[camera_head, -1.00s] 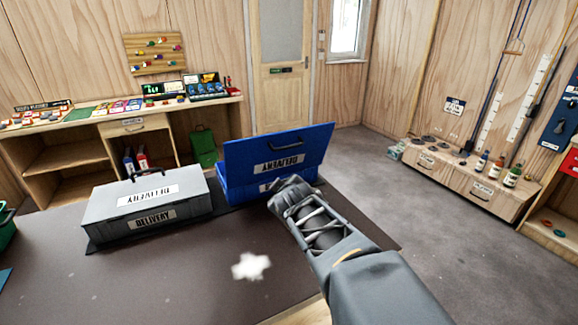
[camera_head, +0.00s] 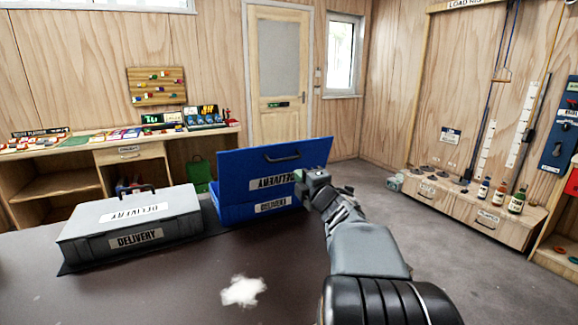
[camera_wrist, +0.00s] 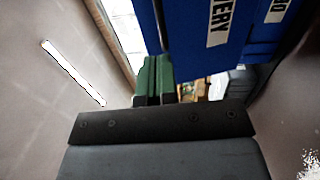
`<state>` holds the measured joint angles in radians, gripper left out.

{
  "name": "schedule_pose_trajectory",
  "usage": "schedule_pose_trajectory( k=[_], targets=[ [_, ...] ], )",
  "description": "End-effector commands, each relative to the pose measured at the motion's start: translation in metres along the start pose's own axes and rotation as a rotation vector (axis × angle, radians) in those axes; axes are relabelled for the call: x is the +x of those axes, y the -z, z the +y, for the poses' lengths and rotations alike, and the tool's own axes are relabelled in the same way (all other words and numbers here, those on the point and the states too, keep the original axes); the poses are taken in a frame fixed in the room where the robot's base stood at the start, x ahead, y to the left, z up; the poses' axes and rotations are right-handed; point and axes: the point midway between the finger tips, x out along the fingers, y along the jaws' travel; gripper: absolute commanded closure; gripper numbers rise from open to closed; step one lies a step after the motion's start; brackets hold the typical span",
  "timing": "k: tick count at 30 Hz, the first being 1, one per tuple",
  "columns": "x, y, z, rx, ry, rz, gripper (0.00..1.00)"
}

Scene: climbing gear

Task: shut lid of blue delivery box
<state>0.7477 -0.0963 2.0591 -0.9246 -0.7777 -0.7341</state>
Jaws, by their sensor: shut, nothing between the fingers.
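The blue delivery box (camera_head: 232,208) stands on the dark table. Its blue lid (camera_head: 235,168) is open and raised, with a handle and an upside-down DELIVERY label facing me. My gripper (camera_head: 300,180) is at the right end of the lid, close to its lower right part; I cannot tell whether it touches. In the wrist view the green fingers (camera_wrist: 154,78) are together with nothing between them, and the blue lid (camera_wrist: 185,40) with its white label fills the upper right. The box's inside is hidden.
A closed grey delivery box (camera_head: 95,240) stands left of the blue one. A white patch (camera_head: 242,291) lies on the bare front of the table (camera_head: 180,290). A wooden bench with bottles (camera_head: 515,200) stands at the far right.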

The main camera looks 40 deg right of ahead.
Motion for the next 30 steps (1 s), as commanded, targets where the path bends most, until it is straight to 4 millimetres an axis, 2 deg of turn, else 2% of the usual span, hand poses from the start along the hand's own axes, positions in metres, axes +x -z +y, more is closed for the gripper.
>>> schedule_pose_trajectory(
  k=[1, 6, 13, 19, 30],
  targets=[
    [0.011, 0.001, -0.001, 0.001, 0.001, 0.003, 1.0],
    [0.041, 0.001, -0.001, 0.002, 0.001, 0.002, 1.0],
    [0.068, 0.001, 0.0, 0.002, 0.001, 0.0, 1.0],
    [0.078, 0.0, 0.0, 0.002, 0.001, -0.001, 1.0],
    [0.08, 0.0, 0.0, 0.002, 0.0, -0.001, 1.0]
  ],
)
